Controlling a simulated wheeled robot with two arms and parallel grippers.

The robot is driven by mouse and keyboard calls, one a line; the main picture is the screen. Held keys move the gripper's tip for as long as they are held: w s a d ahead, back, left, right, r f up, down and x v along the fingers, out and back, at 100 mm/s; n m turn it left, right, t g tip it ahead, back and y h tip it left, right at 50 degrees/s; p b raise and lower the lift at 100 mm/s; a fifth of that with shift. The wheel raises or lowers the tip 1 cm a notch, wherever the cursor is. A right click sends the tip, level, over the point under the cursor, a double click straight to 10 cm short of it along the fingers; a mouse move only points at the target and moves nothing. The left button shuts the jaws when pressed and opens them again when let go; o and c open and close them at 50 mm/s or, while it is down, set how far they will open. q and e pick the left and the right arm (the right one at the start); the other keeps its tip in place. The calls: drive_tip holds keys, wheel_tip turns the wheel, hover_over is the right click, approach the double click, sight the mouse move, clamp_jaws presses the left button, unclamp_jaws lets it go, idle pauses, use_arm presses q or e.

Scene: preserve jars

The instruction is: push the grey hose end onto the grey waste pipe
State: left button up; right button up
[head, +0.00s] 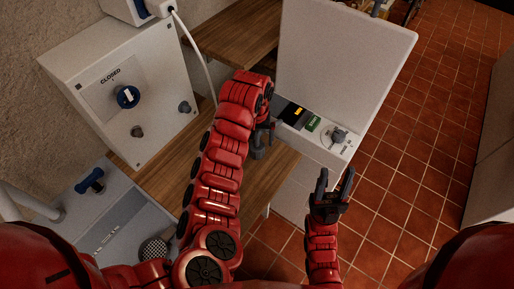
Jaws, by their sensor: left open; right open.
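I cannot clearly pick out the grey hose end or the grey waste pipe. Two short grey stubs, a lower one (137,131) and a right-hand one (185,107), stick out of the white panel at the left; I cannot tell whether either is the waste pipe. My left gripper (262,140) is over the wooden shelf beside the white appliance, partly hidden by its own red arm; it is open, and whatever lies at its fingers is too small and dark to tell. My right gripper (333,180) is open and empty, fingers pointing up, in front of the appliance's lower right corner.
A grey sink unit (120,205) with a blue-handled tap (91,181) is at lower left. A white appliance (340,60) with a dial (339,134) stands right of centre. Tiled floor (420,150) at right is clear.

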sight(257, 145)
use_arm(q)
drive_tip(key=shift+s+d+f+p, duration=0.1)
drive_tip(key=shift+f+p, duration=0.2)
drive_tip(key=shift+p, duration=0.25)
wheel_tip(257, 145, down, 4)
drive_tip(key=shift+f+p, duration=0.1)
drive_tip(key=shift+p, duration=0.95)
drive_tip(key=shift+f, duration=0.3)
drive_tip(key=c, duration=1.4)
